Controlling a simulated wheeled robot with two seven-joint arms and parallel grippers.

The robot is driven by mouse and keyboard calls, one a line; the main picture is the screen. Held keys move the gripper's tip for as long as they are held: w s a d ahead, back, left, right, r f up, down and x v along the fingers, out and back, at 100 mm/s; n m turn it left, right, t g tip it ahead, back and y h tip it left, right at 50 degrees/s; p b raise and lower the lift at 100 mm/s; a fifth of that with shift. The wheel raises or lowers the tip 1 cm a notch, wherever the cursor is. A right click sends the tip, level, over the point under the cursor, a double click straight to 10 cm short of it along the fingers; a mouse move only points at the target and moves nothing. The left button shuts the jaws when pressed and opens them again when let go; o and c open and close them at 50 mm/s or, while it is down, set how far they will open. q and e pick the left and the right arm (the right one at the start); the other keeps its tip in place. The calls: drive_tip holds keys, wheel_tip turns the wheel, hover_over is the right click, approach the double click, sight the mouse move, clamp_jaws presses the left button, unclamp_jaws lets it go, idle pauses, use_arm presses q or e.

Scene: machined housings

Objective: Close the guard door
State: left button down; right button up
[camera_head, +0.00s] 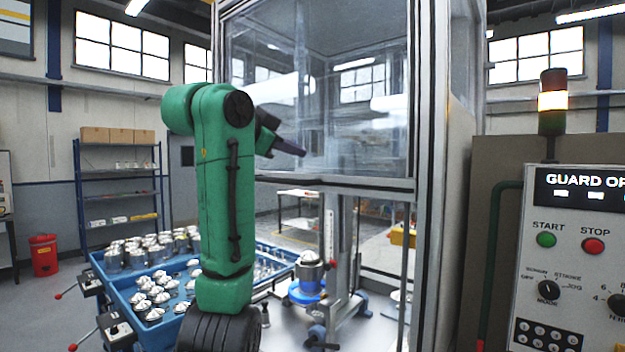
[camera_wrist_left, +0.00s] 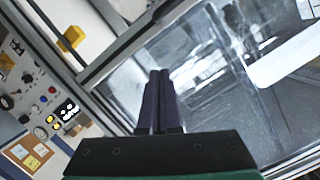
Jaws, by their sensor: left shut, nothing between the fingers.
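The guard door (camera_head: 365,130) is a clear panel in a grey frame, raised in the upper part of the machine enclosure. Its bottom rail (camera_head: 350,184) runs across above an open gap, through which the work area shows. My left gripper (camera_head: 303,152) is shut and empty, in front of the clear panel and a little above the rail. In the left wrist view, the closed dark fingers (camera_wrist_left: 158,75) point toward the rail (camera_wrist_left: 140,40) and the panel (camera_wrist_left: 240,90). I cannot tell whether the fingertips touch the door. My right gripper is not in view.
Below the door, a fixture holds a metal housing (camera_head: 309,268). Blue trays of housings (camera_head: 130,290) stand at the left. A control panel (camera_head: 575,260) at the right reads "GUARD OP", cut off by the frame edge. The stack light (camera_head: 552,102) glows pale amber.

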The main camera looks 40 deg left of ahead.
sight(323, 176)
use_arm(q)
drive_tip(key=p+x, duration=0.2)
drive_tip(key=x, duration=0.1)
drive_tip(key=p+x, duration=0.1)
drive_tip(key=x, duration=0.3)
drive_tip(key=p+x, duration=0.2)
drive_tip(key=x, duration=0.1)
drive_tip(key=shift+w+r+p, duration=0.25)
drive_tip(key=shift+w+p, duration=0.1)
drive_tip(key=shift+w, duration=0.05)
drive_tip(key=f, duration=0.1)
drive_tip(key=a+f, duration=0.1)
drive_tip(key=shift+s+a+f, duration=0.15)
drive_tip(key=shift+s+f, duration=0.05)
drive_tip(key=shift+f, duration=0.2)
drive_tip(key=shift+a+f, duration=0.4)
drive_tip(key=shift+f, duration=0.1)
drive_tip(key=shift+d, duration=0.1)
